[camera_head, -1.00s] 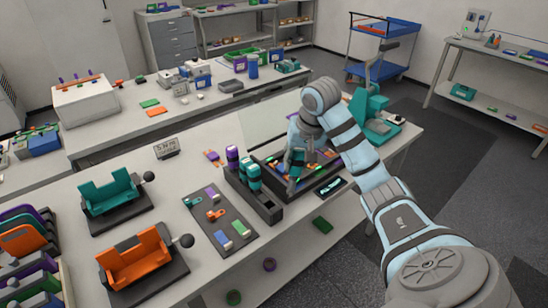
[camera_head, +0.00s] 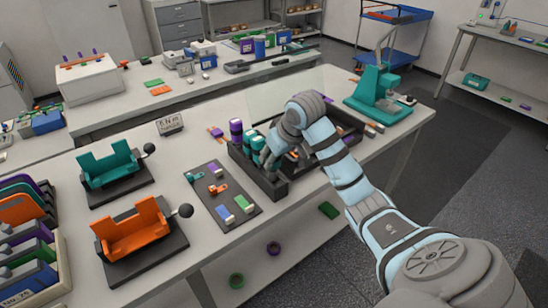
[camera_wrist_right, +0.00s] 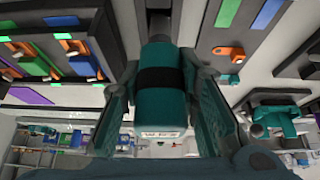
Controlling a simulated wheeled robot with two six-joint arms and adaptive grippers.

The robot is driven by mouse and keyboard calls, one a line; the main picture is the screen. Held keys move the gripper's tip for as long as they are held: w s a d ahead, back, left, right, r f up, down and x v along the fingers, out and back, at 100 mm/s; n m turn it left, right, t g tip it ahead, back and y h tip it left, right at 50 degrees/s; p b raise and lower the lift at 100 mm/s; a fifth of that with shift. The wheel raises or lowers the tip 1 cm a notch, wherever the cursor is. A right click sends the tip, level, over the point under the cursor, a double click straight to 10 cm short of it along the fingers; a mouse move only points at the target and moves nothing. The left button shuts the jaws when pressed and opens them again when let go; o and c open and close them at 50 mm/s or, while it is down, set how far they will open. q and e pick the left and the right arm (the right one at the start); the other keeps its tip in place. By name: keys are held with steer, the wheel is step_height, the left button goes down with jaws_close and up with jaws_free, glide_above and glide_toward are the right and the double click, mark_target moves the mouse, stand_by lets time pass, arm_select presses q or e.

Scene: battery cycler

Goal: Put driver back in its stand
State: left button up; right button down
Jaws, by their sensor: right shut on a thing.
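The driver (camera_wrist_right: 163,100) is teal with a black band and a pale label end. In the right wrist view it sits between the two fingers of my right gripper (camera_wrist_right: 162,68), which is shut on it. In the head view my right gripper (camera_head: 264,159) is over the front part of the dark stand (camera_head: 275,188), and it hides most of the held driver. I cannot tell whether the driver touches the stand. My left gripper is not in view.
A dark mat (camera_head: 208,187) with small parts lies left of the stand. A dark parts tray (camera_head: 352,124) is right of it, partly behind my arm. Teal (camera_head: 110,168) and orange (camera_head: 133,235) fixtures stand farther left. A teal press (camera_head: 375,90) stands at the right end.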

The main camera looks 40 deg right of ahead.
mark_target(276, 169)
steer(key=shift+s+f, duration=0.35)
steer(key=shift+f, duration=0.3)
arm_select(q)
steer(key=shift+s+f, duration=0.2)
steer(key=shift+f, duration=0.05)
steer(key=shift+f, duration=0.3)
arm_select(e)
steer(key=shift+f, duration=0.35)
arm_select(q)
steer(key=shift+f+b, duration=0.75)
steer(key=shift+b, duration=0.25)
arm_select(e)
steer(key=shift+s+f, duration=0.2)
steer(key=shift+f, duration=0.7)
steer(key=shift+f, duration=0.1)
steer(key=shift+w+d+f, duration=0.25)
steer(key=shift+w+d, duration=0.05)
steer(key=shift+w, duration=0.05)
arm_select(q)
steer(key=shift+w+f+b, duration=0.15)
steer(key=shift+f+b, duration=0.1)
steer(key=shift+b, duration=0.05)
arm_select(e)
steer(key=shift+s, duration=0.1)
